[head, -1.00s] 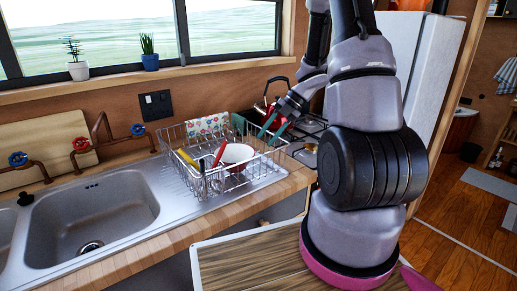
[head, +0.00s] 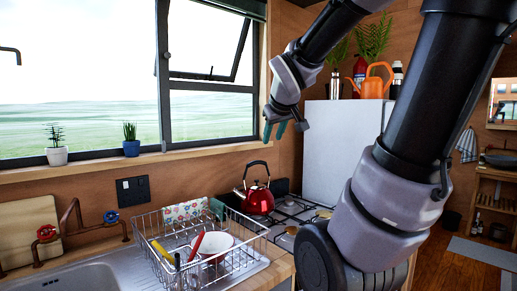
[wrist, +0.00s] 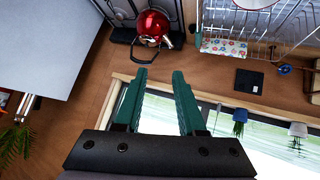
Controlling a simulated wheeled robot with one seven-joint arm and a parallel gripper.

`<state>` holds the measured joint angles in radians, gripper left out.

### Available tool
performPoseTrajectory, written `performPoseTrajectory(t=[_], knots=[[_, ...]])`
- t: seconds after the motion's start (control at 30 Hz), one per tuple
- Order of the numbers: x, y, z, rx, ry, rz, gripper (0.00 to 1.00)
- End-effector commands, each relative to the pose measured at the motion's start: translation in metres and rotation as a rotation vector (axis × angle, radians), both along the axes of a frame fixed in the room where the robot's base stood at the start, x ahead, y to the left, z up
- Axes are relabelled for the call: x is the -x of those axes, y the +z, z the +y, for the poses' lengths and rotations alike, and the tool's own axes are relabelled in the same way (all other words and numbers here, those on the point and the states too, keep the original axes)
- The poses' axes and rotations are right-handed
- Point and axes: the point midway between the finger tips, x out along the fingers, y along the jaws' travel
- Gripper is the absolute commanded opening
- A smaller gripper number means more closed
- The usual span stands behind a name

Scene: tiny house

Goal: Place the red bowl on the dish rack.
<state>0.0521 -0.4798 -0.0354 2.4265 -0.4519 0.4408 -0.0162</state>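The red bowl (head: 224,243), pale inside, sits in the wire dish rack (head: 167,268) beside the sink in the head view. In the wrist view the bowl (wrist: 256,3) is cut off at the top edge, and part of the rack (wrist: 290,35) shows at the upper right. My gripper (head: 275,131) is raised in front of the window's right side, well above and apart from the rack. In the wrist view its green fingers (wrist: 159,78) are spread with nothing between them.
A red kettle (head: 259,199) stands on the stove right of the rack. A white fridge (head: 338,150) stands behind the arm, with an orange watering can (head: 373,85) on top. Potted plants (head: 130,146) line the windowsill. A flowered cloth (head: 185,211) hangs at the rack's back.

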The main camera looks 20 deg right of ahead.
Motion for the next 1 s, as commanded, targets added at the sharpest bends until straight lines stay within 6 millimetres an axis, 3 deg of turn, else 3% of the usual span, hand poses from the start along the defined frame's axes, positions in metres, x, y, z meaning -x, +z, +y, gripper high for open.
performPoseTrajectory(t=[0.03, 0.1, 0.2, 0.3, 0.43, 1.0], knots=[[0.028, 0.0, 0.016, -0.127, -0.062, 0.019, 0.39], [0.06, -0.006, 0.04, -0.296, -0.13, 0.067, 0.39], [0.095, -0.01, 0.071, -0.479, -0.179, 0.131, 0.39], [0.114, -0.012, 0.091, -0.587, -0.199, 0.175, 0.39], [0.123, -0.013, 0.1, -0.632, -0.207, 0.198, 0.39], [0.122, -0.013, 0.099, -0.629, -0.207, 0.197, 0.39]])
